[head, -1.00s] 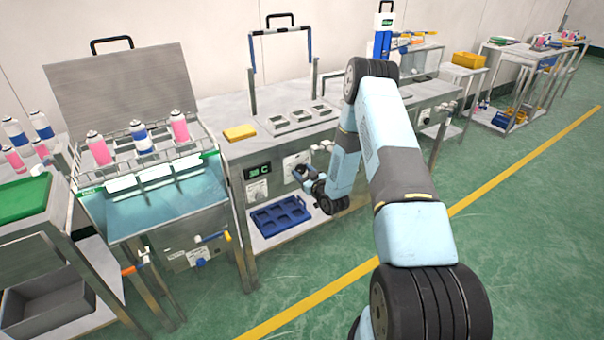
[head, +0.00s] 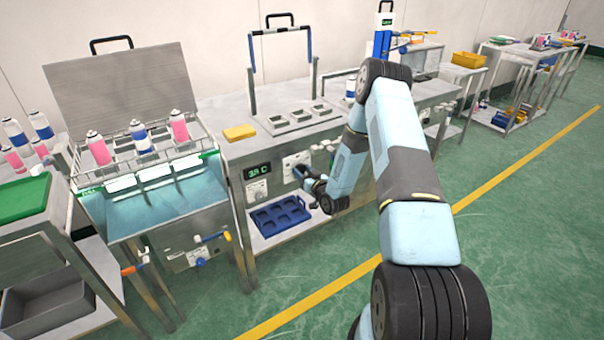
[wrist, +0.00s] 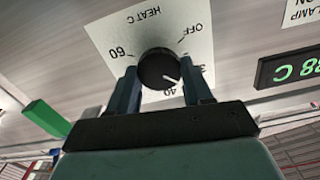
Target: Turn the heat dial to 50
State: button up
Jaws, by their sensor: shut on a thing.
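The heat dial (wrist: 158,68) is a round black knob on a white plate (wrist: 110,35) marked HEAT C, which appears upside down in the wrist view. OFF, 40 and 60 are readable; other marks are hidden behind the fingers. The dial's white pointer mark lies close to 40. My gripper (wrist: 160,84) is shut on the dial, with one finger at each side. In the head view my gripper (head: 300,172) is at the front panel of the middle bench, where the dial itself is too small to make out.
A green-digit display (wrist: 292,66) beside the dial reads about 38 C; it also shows in the head view (head: 258,170). A blue compartment tray (head: 280,216) lies on the shelf below. A yellow block (head: 240,132) is on the bench top. Aerosol cans stand at the left.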

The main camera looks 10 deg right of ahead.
jog(key=m, duration=0.5)
jog(key=shift+d+f+m, duration=0.1)
jog(key=shift+d+m, duration=0.05)
jog(key=shift+m, duration=0.15)
jog(key=m, duration=0.5)
jog(key=shift+d+f, duration=0.1)
jog(key=m, duration=0.5)
jog(key=shift+f+m, duration=0.15)
jog(key=shift+m, duration=0.25)
jog(key=shift+f+m, duration=0.1)
jog(key=shift+m, duration=2)
jog(key=shift+s, duration=0.1)
jog(key=o, duration=0.8)
jog(key=shift+o, duration=1.2)
